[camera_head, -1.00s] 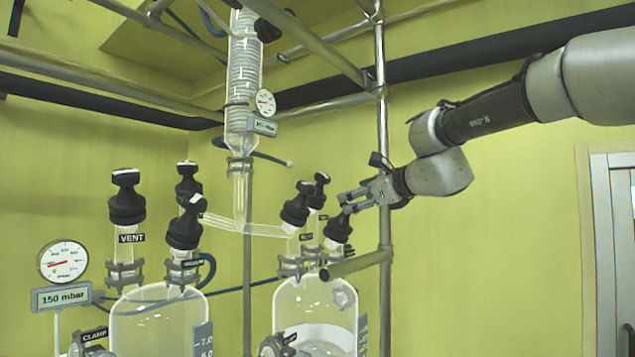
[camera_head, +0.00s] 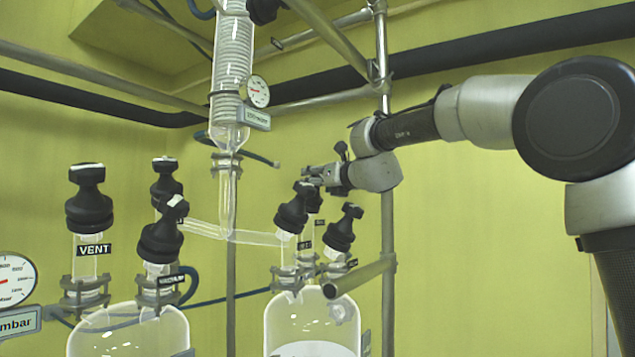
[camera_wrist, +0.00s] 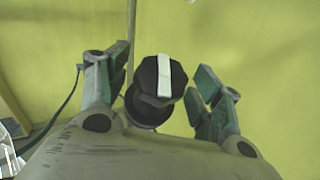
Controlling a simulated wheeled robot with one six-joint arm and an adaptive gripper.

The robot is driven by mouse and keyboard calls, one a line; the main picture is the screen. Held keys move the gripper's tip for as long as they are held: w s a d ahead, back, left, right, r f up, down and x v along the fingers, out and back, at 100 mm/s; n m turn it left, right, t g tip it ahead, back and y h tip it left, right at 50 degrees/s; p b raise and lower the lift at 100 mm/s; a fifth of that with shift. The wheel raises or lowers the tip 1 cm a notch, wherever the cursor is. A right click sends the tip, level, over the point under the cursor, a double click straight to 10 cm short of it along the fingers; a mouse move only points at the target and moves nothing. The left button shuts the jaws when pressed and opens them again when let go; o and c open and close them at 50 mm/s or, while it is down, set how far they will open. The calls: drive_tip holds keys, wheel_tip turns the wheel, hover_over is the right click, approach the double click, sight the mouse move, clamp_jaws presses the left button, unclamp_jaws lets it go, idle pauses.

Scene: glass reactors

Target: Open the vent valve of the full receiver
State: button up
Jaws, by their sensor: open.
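The left glass receiver (camera_head: 130,335) carries several black valve knobs; one knob (camera_head: 90,198) stands on a neck labelled VENT. The right glass receiver (camera_head: 315,318) has a pale level low in the visible part and also several black knobs. Its labels are too small to read. My gripper (camera_head: 308,173) is open at the top of the right receiver's rear knobs. In the wrist view a black knob with a white stripe (camera_wrist: 164,78) lies between the open fingers, with a gap on each side. Contact is not visible.
A glass coil condenser (camera_head: 230,70) with a round gauge stands behind, joined to a glass branch tube (camera_head: 200,229). A steel post (camera_head: 387,200) and a slanted tube (camera_head: 358,275) are close to the right receiver.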

drive_tip(key=shift+w+a, duration=0.15)
drive_tip(key=shift+w, duration=0.15)
drive_tip(key=c, duration=1.1)
drive_tip(key=shift+o, duration=0.2)
drive_tip(key=shift+n+g+y, duration=0.3)
drive_tip(key=shift+n+y, duration=0.2)
drive_tip(key=shift+n, duration=0.2)
drive_tip(key=n+g+y, duration=0.2)
drive_tip(key=n, duration=0.1)
drive_tip(key=shift+y, duration=0.3)
drive_tip(key=shift+n+g+y, duration=0.8)
drive_tip(key=shift+n+g, duration=0.45)
drive_tip(key=shift+n, duration=0.3)
drive_tip(key=shift+n+g+y, duration=0.8)
drive_tip(key=shift+n+g, duration=0.45)
drive_tip(key=shift+n, duration=0.3)
